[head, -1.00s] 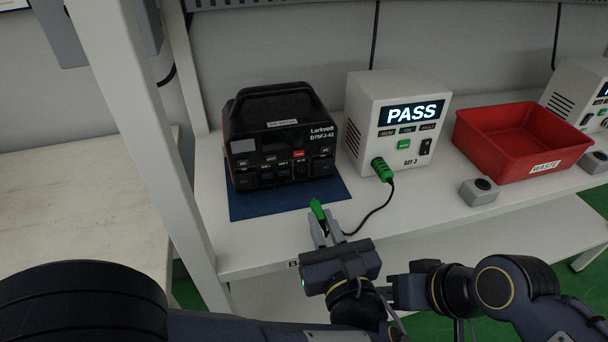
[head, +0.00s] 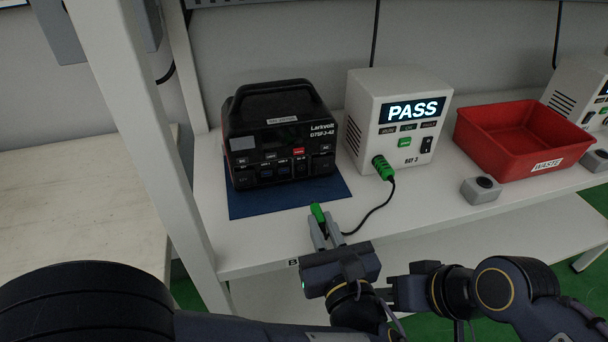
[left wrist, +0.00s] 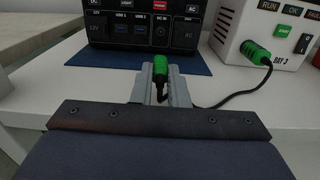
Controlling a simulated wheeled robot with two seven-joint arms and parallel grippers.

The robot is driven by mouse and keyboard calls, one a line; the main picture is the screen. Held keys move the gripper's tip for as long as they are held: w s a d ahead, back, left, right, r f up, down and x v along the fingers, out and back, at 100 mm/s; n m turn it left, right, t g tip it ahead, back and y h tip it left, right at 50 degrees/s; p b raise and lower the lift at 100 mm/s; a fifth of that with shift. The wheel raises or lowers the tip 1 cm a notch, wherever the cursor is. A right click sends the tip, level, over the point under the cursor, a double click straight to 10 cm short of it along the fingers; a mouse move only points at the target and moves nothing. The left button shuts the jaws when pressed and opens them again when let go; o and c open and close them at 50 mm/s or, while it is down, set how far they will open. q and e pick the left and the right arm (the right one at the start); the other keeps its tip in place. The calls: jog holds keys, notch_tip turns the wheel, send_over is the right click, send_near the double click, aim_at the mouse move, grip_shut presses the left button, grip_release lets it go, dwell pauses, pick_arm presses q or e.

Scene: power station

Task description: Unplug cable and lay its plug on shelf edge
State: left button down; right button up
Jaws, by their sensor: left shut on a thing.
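The cable's green plug (head: 318,212) is held between the fingertips of my left gripper (head: 325,230), just in front of the black power station (head: 281,137). In the left wrist view the plug (left wrist: 160,68) stands apart from the station's front sockets, pointing toward them. The black cable (head: 378,206) runs from it to a green connector (head: 383,168) on the white tester showing PASS (head: 398,118). The shelf edge (head: 262,264) lies beside and below my left gripper. My right gripper (head: 391,292) is near my left wrist, partly hidden; its jaws are unclear.
The station stands on a blue mat (head: 243,206). A red WASTE bin (head: 520,142) and a grey button box (head: 481,190) are to the right. A white shelf post (head: 150,130) rises on the left. The shelf front between mat and button box is mostly clear.

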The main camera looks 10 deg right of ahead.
pick_arm(q)
jog(key=shift+f+b, duration=0.75)
jog(key=shift+f, duration=0.45)
jog(key=c, duration=1.3)
grip_release()
jog(key=shift+c, duration=0.2)
